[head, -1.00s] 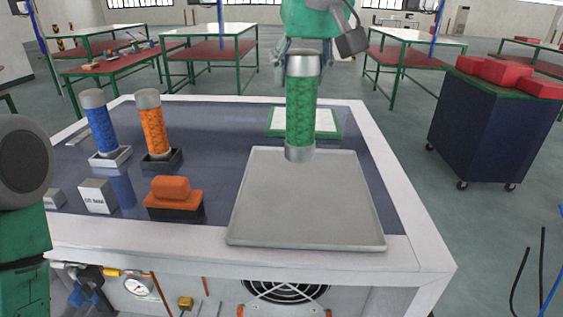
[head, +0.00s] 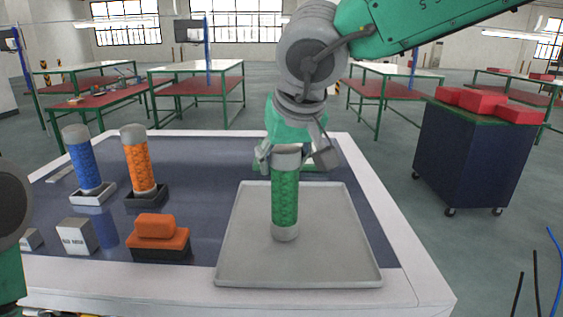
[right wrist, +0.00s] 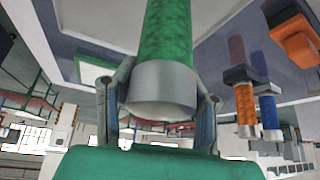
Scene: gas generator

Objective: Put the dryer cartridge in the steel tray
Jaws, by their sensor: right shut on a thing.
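A green cartridge (head: 285,195) with grey metal ends stands upright within the outline of the steel tray (head: 345,262). Its lower end is at or just above the tray floor; I cannot tell whether they touch. My right gripper (head: 287,156) is shut on the cartridge's upper end from above. In the right wrist view, the two fingers (right wrist: 163,95) sit on either side of the cartridge's metal cap (right wrist: 162,90). My left gripper is outside the view; only part of that arm shows at the left edge.
A blue cartridge (head: 83,160) and an orange cartridge (head: 139,163) stand in holders at the left. An orange block on a dark base (head: 158,238) and a grey labelled block (head: 77,237) lie in front of them. A green-framed plate (head: 322,164) is behind the tray.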

